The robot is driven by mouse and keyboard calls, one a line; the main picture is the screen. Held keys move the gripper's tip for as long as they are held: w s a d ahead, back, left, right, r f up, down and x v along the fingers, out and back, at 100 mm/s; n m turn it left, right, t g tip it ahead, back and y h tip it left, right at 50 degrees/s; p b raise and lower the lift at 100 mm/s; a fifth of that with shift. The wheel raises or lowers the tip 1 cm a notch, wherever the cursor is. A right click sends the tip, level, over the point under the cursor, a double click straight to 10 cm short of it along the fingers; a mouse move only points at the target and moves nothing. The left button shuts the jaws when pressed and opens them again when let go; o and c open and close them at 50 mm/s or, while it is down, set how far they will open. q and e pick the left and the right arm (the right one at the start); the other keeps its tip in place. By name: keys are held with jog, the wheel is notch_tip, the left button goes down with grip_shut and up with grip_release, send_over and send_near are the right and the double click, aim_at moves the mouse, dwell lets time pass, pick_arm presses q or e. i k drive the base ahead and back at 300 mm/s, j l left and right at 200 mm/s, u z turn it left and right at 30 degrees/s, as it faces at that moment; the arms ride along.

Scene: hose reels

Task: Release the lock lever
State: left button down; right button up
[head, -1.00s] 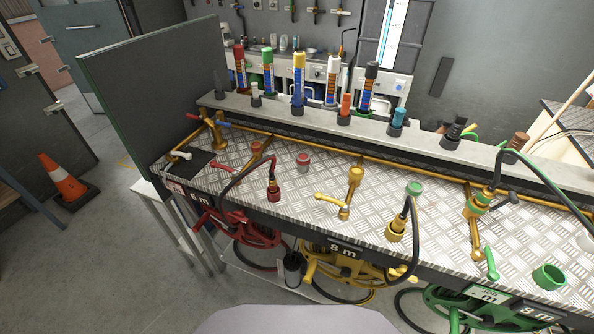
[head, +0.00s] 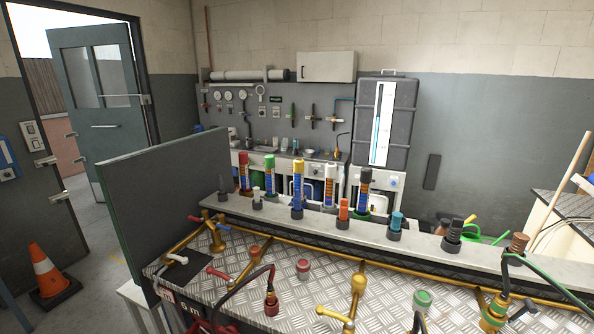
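Several lever handles show on the tread-plate bench (head: 240,287). A red-handled lever (head: 217,273) and a white-handled lever (head: 177,259) are at its left end. A yellow lever (head: 333,314) is at the front middle, cut by the lower edge. A dark handle (head: 524,309) is at the lower right. I cannot tell which of them, if any, is the lock lever. The hose reels under the bench are almost wholly below the picture. Neither of my grippers is in view.
Coloured cylinders, such as a yellow one (head: 298,188), stand along a grey ledge (head: 330,231) behind the bench. A traffic cone (head: 48,272) stands on the floor at left, near an open door (head: 100,110).

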aim_at(530, 306)
jog(key=z, duration=1.6)
